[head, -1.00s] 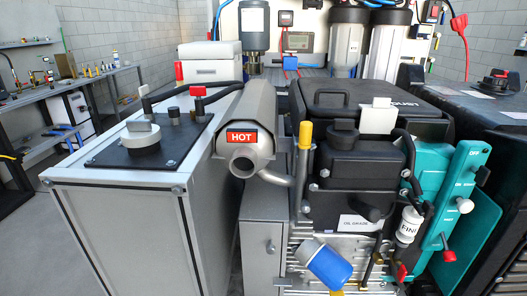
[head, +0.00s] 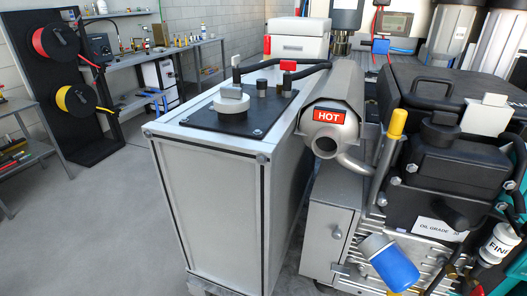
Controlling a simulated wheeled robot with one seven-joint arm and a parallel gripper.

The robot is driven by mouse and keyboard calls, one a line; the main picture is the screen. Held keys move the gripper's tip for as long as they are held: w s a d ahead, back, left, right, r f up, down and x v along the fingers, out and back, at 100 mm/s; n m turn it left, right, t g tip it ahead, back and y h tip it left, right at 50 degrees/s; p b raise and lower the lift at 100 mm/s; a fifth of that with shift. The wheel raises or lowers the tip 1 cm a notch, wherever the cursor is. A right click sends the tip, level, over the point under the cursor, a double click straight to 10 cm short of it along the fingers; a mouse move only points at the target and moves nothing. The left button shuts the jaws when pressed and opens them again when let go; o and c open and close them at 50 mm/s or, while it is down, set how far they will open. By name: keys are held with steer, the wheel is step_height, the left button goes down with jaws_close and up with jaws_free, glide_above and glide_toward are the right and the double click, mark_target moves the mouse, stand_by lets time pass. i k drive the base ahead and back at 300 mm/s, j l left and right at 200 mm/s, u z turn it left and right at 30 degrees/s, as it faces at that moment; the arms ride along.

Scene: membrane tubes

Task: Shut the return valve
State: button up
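No part is labelled as the return valve, so I cannot tell for sure which one it is. On the grey cabinet-like tank (head: 212,200), a black top plate (head: 262,122) carries a round pale cap (head: 231,99) and small dark fittings. A black hose (head: 312,72) runs along the plate's back. A red piece (head: 288,66) sits at the hose, and a small pale upright fitting (head: 236,66) stands at its left end. Whether either is a valve handle is too small to tell. My gripper is not in view.
Right of the tank are a pipe marked HOT (head: 329,116), a yellow-topped post (head: 397,123), a black engine block (head: 430,190) and a blue filter (head: 390,262). A hose-reel panel (head: 70,90) and workbenches stand at the left. The floor (head: 95,235) left of the tank is clear.

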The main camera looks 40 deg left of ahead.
mark_target(236, 59)
steer(key=u, duration=1)
steer(key=i+u, duration=0.25)
steer(key=u, duration=0.15)
steer(key=i+u, duration=0.25)
steer(key=u, duration=0.2)
steer(key=i+l+u, duration=0.2)
steer(key=u, duration=0.2)
steer(key=i, duration=0.05)
